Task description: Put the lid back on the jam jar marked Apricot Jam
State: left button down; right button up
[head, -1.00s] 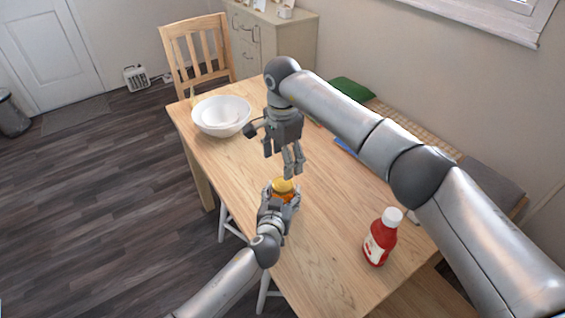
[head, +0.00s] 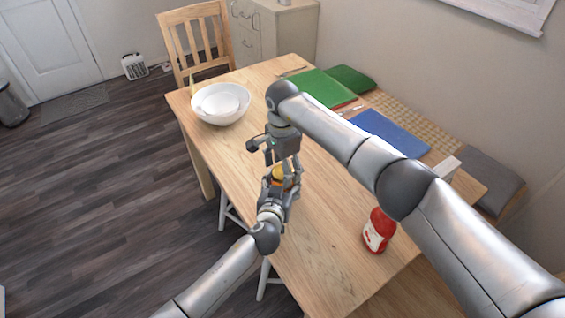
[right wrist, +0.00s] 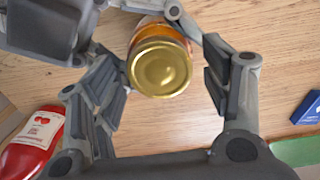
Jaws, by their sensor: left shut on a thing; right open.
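The jam jar (right wrist: 150,24) has orange contents and stands over the table. My left gripper (head: 279,188) is shut on it from the near side; part of that gripper also shows at the top of the right wrist view. The gold lid (right wrist: 160,67) lies flat over the jar's mouth; I cannot tell whether it is screwed tight. It also shows in the head view (head: 278,172). My right gripper (right wrist: 166,88) points down over the jar, open, with fingers on both sides of the lid and gaps between. The jar's label is not readable.
A red bottle (head: 378,232) stands at the right on the wooden table (head: 325,232). White bowls (head: 221,103) sit at the far left. A green mat (head: 322,87) and a blue one (head: 389,132) lie along the far right edge.

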jog(key=c, duration=1.1)
jog(key=shift+m, duration=1.7)
jog(key=shift+d, duration=0.1)
jog(key=o, duration=1.1)
jog(key=shift+o, duration=0.2)
jog(key=shift+r, duration=0.1)
jog(key=shift+r, duration=2.15)
